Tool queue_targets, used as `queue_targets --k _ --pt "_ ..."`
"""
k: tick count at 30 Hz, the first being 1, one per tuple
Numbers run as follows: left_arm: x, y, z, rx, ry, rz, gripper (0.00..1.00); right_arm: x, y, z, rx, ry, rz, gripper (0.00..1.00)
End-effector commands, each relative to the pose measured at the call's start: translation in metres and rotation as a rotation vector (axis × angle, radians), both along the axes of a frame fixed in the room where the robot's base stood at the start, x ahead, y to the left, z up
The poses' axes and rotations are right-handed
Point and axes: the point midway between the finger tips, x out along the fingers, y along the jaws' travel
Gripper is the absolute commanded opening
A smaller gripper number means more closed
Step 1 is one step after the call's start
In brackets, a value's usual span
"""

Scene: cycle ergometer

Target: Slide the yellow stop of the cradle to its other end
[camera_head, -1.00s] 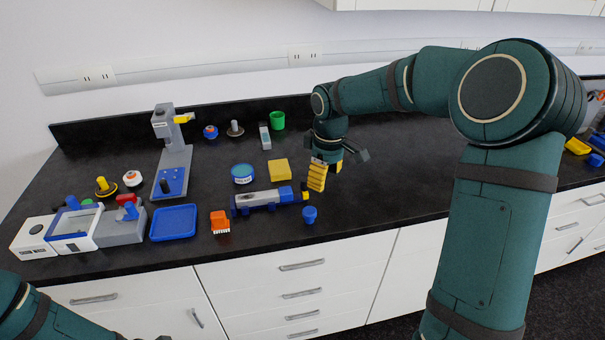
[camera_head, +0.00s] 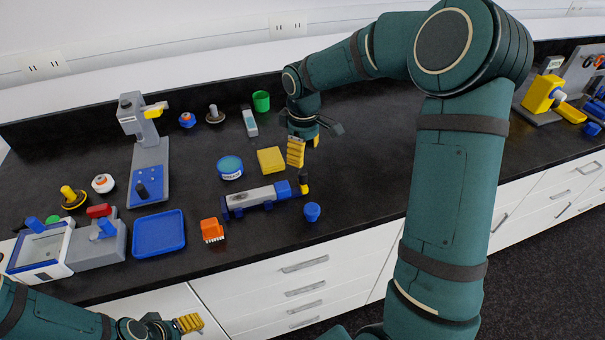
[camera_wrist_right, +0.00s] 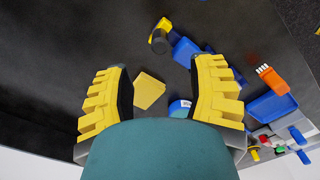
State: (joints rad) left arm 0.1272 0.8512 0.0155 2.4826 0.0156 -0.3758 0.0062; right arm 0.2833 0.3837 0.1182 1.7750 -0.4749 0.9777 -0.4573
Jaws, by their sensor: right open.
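A long grey and blue piece (camera_head: 262,196) lies near the front of the bench in the head view. It has a yellow part (camera_head: 304,189) with a black top at its right end. It looks like the cradle with its stop, but I cannot be sure. In the right wrist view the yellow and black part (camera_wrist_right: 160,37) shows beyond the fingers. My right gripper (camera_head: 306,149) is open and empty, above the bench behind that end and apart from it. My left gripper (camera_head: 183,323) is low at the front edge; its opening is unclear.
A yellow block (camera_head: 271,160) and a teal round tub (camera_head: 230,167) lie behind the piece. A grey stand (camera_head: 150,165) rises behind the tray.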

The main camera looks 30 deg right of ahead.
Motion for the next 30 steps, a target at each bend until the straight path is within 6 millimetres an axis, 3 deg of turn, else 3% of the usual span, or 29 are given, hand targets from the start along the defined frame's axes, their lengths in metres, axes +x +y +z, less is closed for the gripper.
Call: queue_targets --k 6,12,26,29,30 --pt "-0.002 0.0 -0.006 -0.001 0.005 -0.004 0.64 0.0 0.0 -0.044 0.001 0.003 0.0 0.56" --pt "-0.003 -0.001 -0.009 -0.002 0.006 -0.006 0.64 0.0 0.0 -0.07 0.0 0.001 0.0 0.56" --pt "-0.003 -0.001 -0.01 -0.002 0.008 -0.006 0.64 0.0 0.0 -0.08 0.001 -0.001 -0.001 0.56" --pt "-0.003 -0.001 -0.01 -0.002 0.007 -0.006 0.64 0.0 0.0 -0.08 0.001 -0.001 -0.001 0.27" --pt "-0.003 -0.001 -0.01 -0.002 0.007 -0.006 0.64 0.0 0.0 -0.08 0.001 -0.001 -0.001 0.13"
